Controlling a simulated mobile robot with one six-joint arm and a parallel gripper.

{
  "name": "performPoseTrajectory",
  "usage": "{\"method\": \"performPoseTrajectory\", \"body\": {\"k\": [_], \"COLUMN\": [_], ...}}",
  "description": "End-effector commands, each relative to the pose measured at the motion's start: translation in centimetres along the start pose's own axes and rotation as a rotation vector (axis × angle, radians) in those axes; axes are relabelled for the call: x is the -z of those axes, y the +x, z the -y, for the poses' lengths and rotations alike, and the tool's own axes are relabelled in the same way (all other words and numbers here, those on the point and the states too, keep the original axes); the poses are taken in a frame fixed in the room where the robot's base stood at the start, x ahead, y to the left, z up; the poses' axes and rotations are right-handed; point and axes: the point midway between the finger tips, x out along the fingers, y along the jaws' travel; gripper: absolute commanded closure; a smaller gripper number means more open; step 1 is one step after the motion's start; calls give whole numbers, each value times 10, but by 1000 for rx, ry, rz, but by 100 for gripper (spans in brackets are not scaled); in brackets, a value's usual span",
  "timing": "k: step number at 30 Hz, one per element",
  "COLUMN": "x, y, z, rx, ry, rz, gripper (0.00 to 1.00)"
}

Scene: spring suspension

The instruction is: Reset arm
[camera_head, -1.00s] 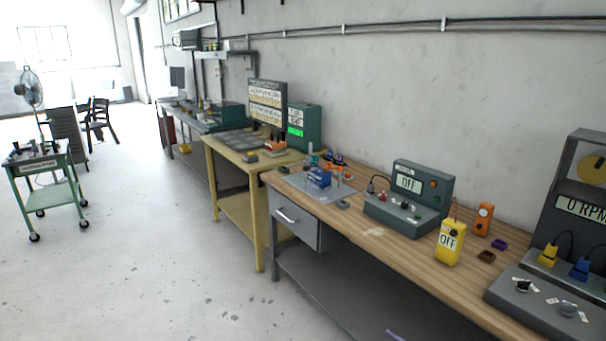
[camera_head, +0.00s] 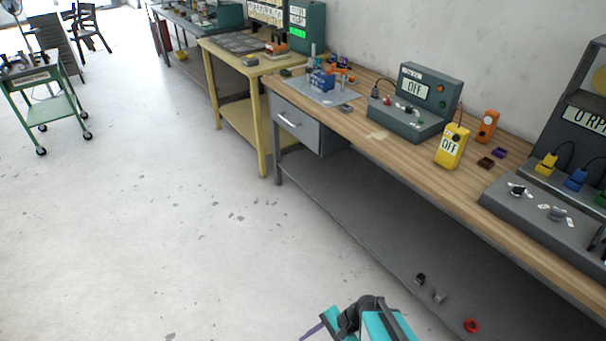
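Part of my arm, teal with a dark grey joint, shows at the bottom edge of the head view, in front of the workbench (camera_head: 400,153). A thin purple strip sticks out to its left, low in the picture. The end of my arm is cut off or too unclear to tell whether my gripper is open, shut or holding something.
On the bench stand a grey unit reading OFF (camera_head: 411,103), a yellow meter (camera_head: 452,147) and an RPM unit (camera_head: 545,212). A red ring (camera_head: 471,326) and small parts lie on the lower shelf (camera_head: 370,215). A green cart (camera_head: 45,95) stands left; the floor between is clear.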

Motion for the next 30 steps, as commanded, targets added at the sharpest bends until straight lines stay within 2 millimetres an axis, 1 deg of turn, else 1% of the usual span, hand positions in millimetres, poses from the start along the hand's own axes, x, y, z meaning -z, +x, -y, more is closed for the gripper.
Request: {"method": "performPoseTrajectory", "body": {"k": [1,3,7,11,15,18,22,24,30], "x": [-2,-3,0,10,23,32,40,42,41], "y": [6,10,11,3,-14,-26,-39,-43,-43], "z": [-14,-34,-69,-102,-132,-147,-161,-165,-165], "rx": [-58,-140,-285,-422,-565,-656,-743,-770,-770], "ry": [-43,-106,-217,-320,-432,-506,-583,-620,-655], "rz": [-3,-10,-20,-31,-37,-37,-26,-13,5], "gripper": [57,57,57,57,57,57,57,57,57]}}
